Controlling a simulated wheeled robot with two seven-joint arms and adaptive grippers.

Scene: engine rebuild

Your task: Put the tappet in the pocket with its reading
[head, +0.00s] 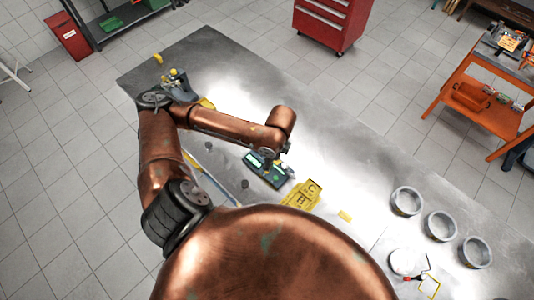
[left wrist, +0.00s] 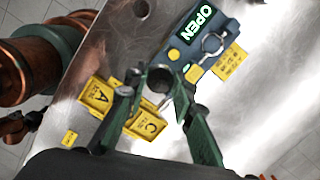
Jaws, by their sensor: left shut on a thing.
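In the left wrist view, my left gripper (left wrist: 158,84) is shut on a dark cylindrical tappet (left wrist: 160,77), held between its green fingertips. In the head view, this gripper (head: 270,160) is beside the gauge and partly hidden by the wrist. The dark gauge (head: 262,171) has a lit green display; in the left wrist view the gauge (left wrist: 205,38) reads "OPEN". The yellow pocket tray (head: 301,196) lies near the gauge. Its A and C letters show on the tray (left wrist: 97,96) behind the fingers; other pockets are partly hidden. My right gripper is not in view.
A steel table (head: 345,130) carries all this. Metal rings (head: 406,201) stand at its right. A dark device (head: 177,84) stands at the far left. A yellow label (left wrist: 230,62) lies against the gauge.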

